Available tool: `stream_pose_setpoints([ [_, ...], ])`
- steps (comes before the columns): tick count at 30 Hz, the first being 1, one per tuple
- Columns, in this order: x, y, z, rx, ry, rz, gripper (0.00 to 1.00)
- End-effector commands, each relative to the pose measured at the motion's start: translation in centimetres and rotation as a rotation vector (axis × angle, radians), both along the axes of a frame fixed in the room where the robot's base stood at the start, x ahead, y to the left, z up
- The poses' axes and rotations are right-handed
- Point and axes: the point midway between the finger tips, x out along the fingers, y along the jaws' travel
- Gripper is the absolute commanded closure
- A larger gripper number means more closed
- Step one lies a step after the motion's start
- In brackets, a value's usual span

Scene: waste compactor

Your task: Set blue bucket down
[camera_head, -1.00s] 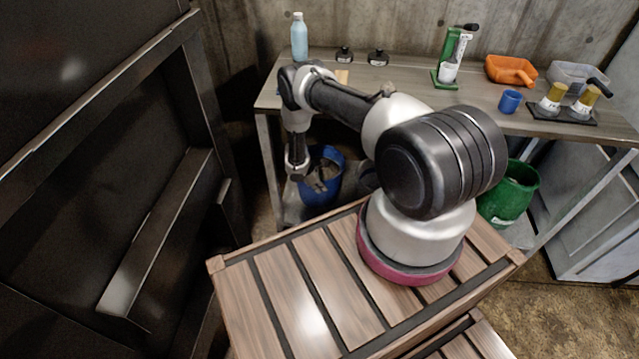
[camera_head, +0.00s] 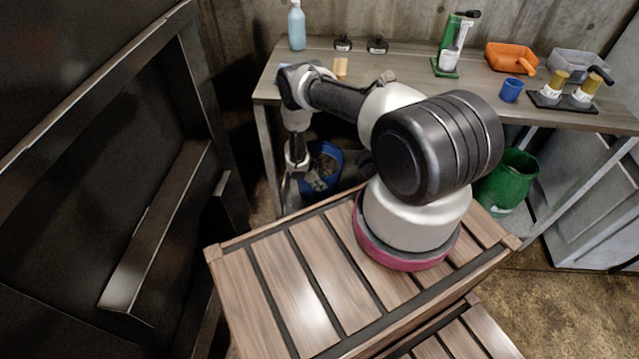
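The blue bucket (camera_head: 338,164) stands upright below the workbench, behind my crate-like base in the picture. Grey-brown material shows inside it. My arm reaches over to the left and its end hangs down just left of the bucket. My gripper (camera_head: 291,184) is small and dark at the bucket's left side. Its fingers are too small and dark to tell whether they are open or shut, or whether they touch the rim. The bucket's lower part and the floor beneath it are partly hidden.
The workbench (camera_head: 400,88) holds a blue bottle (camera_head: 297,28), an orange scoop (camera_head: 505,58), a blue cup (camera_head: 511,90) and other small items. A green bucket (camera_head: 510,182) stands below it at the right. A large dark metal machine (camera_head: 90,180) fills the left side.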

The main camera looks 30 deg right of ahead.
Motion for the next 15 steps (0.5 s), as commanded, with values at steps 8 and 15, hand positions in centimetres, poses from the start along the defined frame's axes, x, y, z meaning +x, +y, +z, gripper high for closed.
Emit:
stream_pose_setpoints([
  [8,0.3,1.3,3.2,-0.001,-0.001,0.003,0.71],
  [15,0.4,2.7,6.3,0.000,0.000,0.001,0.71],
])
